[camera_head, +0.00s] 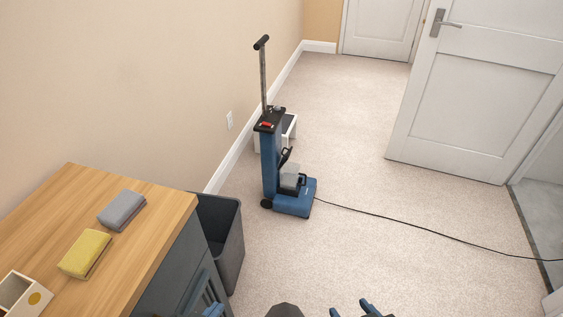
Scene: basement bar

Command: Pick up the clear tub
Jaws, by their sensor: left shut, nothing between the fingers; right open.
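A small pale, see-through container, which looks like the clear tub (290,178), sits low on the front of a blue upright floor machine (270,160). Black parts of the machine partly cover it. The machine stands upright on the carpet by the wall. My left gripper (213,311) just shows at the bottom edge by the cabinet, shut and empty. My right gripper (352,309) shows at the bottom edge, its blue fingers apart and nothing between them. Both grippers are well short of the machine and touch nothing that I can see.
A wooden-topped cabinet (150,210) at left holds a grey cloth (122,210), a yellow cloth (85,253) and a white box (20,294). A dark bin (228,245) stands beside it. A black cord (420,228) crosses otherwise clear carpet toward an open door (480,100).

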